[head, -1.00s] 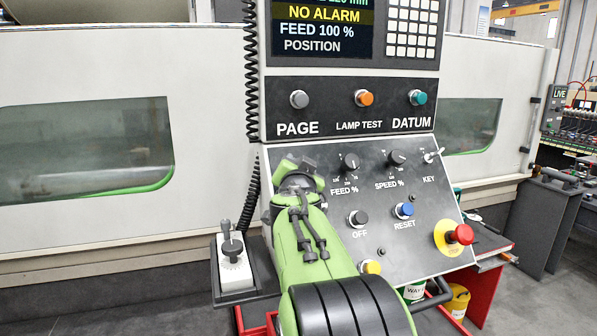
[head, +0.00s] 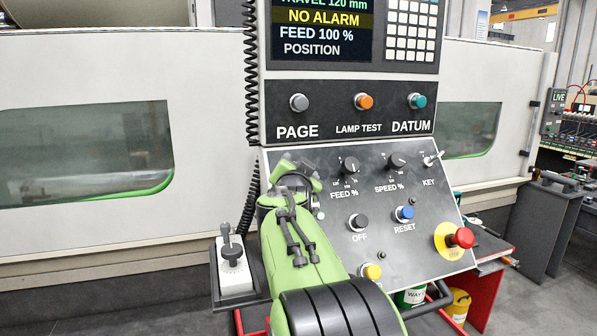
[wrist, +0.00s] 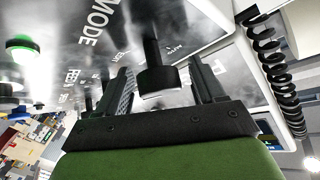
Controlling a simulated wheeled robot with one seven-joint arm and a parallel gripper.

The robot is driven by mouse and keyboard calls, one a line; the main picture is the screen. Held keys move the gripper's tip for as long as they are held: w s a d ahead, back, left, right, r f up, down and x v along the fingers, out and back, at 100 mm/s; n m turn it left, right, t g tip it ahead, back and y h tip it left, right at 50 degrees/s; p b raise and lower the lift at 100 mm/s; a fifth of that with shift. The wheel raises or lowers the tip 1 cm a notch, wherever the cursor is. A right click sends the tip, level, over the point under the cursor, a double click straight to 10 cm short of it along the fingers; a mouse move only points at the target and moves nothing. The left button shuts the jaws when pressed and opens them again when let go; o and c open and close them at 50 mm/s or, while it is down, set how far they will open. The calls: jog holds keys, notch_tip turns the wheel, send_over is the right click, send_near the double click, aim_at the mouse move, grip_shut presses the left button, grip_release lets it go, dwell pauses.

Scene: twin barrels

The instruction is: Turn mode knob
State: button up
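The mode knob (wrist: 155,72) is black and stands out from the grey panel in the wrist view, near the large MODE lettering. My gripper (wrist: 162,85) is open, with one finger on the left of the knob and one on the right. A gap shows between the knob and each finger, so it is not clamped. In the head view my gripper (head: 300,166) is at the left side of the sloped control panel (head: 400,235). My green arm hides the mode knob there.
The feed knob (head: 350,165) and speed knob (head: 397,161) are just right of my gripper. The off button (head: 358,221), reset button (head: 404,212) and red emergency stop (head: 461,238) sit lower right. A coiled black cable (wrist: 275,75) hangs at the right in the wrist view.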

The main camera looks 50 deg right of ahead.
jog(key=shift+f, duration=0.1)
jog(key=b+v, duration=0.4)
jog(key=v, duration=1.1)
jog(key=shift+s+a, duration=0.25)
jog(key=shift+s, duration=0.05)
jog(key=shift+f, duration=0.1)
